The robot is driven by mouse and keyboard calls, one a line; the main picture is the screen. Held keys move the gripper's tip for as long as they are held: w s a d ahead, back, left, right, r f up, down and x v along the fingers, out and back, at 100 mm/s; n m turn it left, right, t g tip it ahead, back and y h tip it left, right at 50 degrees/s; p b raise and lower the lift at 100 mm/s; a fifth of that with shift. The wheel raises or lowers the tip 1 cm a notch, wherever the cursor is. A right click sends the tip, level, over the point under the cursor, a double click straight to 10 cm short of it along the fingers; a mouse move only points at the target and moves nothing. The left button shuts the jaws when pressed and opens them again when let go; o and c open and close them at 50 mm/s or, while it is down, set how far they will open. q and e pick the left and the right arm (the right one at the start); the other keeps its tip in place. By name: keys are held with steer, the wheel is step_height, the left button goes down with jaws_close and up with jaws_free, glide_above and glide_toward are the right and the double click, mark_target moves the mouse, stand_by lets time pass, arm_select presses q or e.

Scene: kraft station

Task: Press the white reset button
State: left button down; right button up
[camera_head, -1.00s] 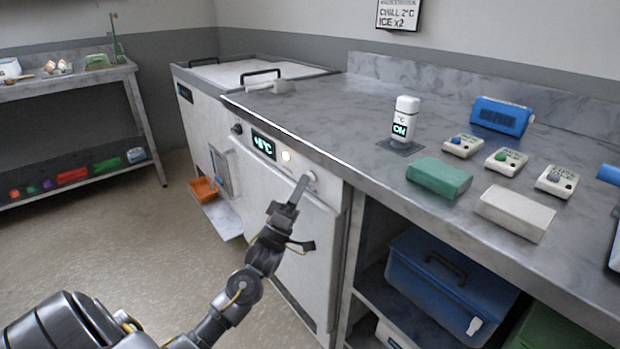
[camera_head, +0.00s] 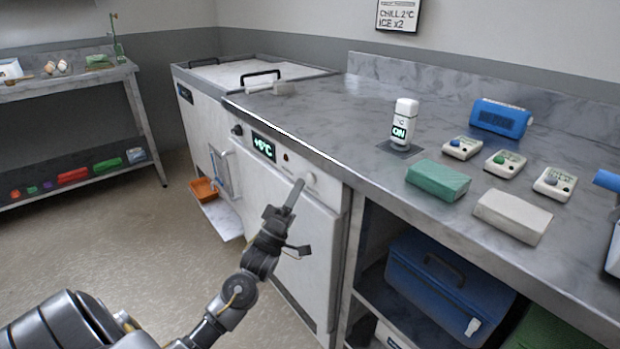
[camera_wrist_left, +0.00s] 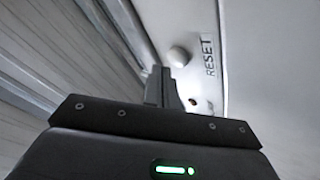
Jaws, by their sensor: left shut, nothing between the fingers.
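The white reset button (camera_head: 310,179) is a small round knob on the white front panel under the counter edge. In the left wrist view the button (camera_wrist_left: 178,57) stands beside the printed word RESET. My left gripper (camera_head: 298,182) is shut and empty, its fingers pointing up at the panel. Its tips (camera_wrist_left: 162,74) are just short of the button and slightly to its left, with a small gap apparent. My right gripper is not in view.
A green-lit display (camera_head: 263,147) and a small dark orange lamp (camera_head: 286,157) sit left of the button. A door handle (camera_head: 221,172) and orange tray (camera_head: 204,189) are farther left. The counter (camera_head: 330,120) overhangs, holding several boxes and devices.

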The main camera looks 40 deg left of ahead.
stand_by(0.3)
arm_select(q)
steer(key=s+p, duration=0.1)
steer(key=s, duration=0.1)
steer(key=s+a, duration=0.1)
steer(key=s, duration=0.1)
steer(key=shift+s+a+p, duration=0.2)
steer(key=shift+s+p, duration=0.15)
steer(key=shift+s, duration=0.05)
stand_by(0.7)
